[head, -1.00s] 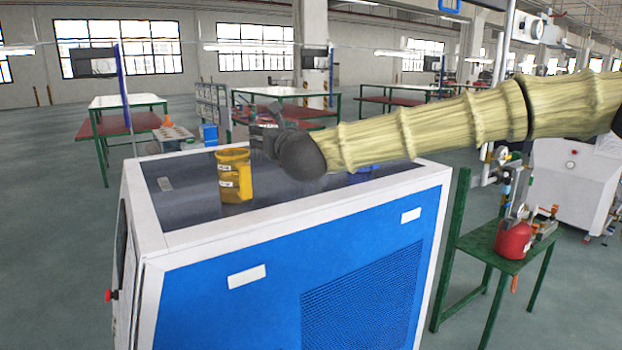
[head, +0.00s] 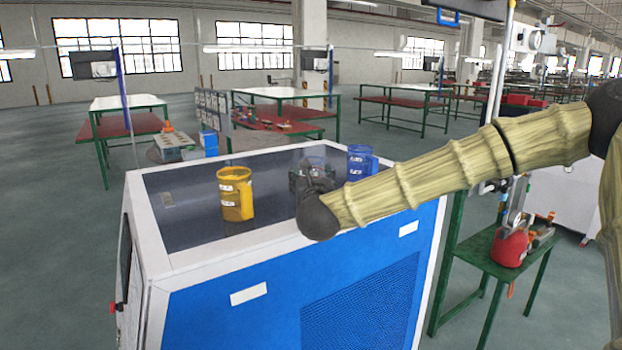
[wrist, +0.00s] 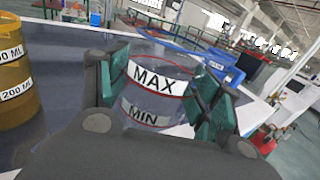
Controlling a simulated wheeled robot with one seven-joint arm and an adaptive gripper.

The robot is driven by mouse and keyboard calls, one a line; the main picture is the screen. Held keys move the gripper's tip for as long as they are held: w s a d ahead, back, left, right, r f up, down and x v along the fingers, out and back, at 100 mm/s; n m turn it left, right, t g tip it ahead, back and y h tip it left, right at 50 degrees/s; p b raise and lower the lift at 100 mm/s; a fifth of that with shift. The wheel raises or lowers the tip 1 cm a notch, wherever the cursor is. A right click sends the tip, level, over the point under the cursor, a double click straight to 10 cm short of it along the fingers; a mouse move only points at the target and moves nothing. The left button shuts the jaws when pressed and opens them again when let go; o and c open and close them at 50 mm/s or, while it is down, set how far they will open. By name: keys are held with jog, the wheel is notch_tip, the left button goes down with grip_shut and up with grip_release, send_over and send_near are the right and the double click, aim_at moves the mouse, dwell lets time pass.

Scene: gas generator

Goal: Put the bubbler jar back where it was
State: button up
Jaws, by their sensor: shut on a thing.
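The bubbler jar is clear, with MAX and MIN labels and red lines. In the wrist view the jar (wrist: 150,92) sits between the green pads of my gripper (wrist: 163,88), which is shut on it. In the head view the jar's clear upper part (head: 315,163) shows behind my dark gripper (head: 310,180), over the dark top of the blue and white cabinet (head: 190,215). The jar looks roughly upright. Its base is hidden, so I cannot tell whether it touches the cabinet top.
A yellow measuring jug (head: 236,194) stands left of my gripper on the cabinet top. A blue jug (head: 361,163) stands to the right, behind my arm. Dark surface lies clear between the yellow jug and my gripper. A green stand with a red vessel (head: 511,250) is beside the cabinet.

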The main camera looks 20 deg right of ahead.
jog(key=shift+w+d+f+p, duration=0.4)
jog(key=shift+w+f+p, duration=0.35)
jog(key=shift+w, duration=0.75)
jog(key=shift+w+d+f+p, duration=0.35)
jog(key=shift+w+f+p, duration=0.35)
jog(key=shift+w, duration=0.8)
jog(key=shift+w+d+f+p, duration=0.4)
jog(key=shift+w+f+p, duration=0.35)
jog(key=shift+w, duration=0.75)
jog(key=shift+r, duration=0.1)
jog(key=o, duration=1.2)
jog(key=shift+o, duration=0.2)
jog(key=shift+r, duration=0.1)
jog(key=b+v, duration=0.4)
jog(key=v, duration=0.8)
jog(key=shift+s+b, duration=0.1)
jog(key=shift+b, duration=0.25)
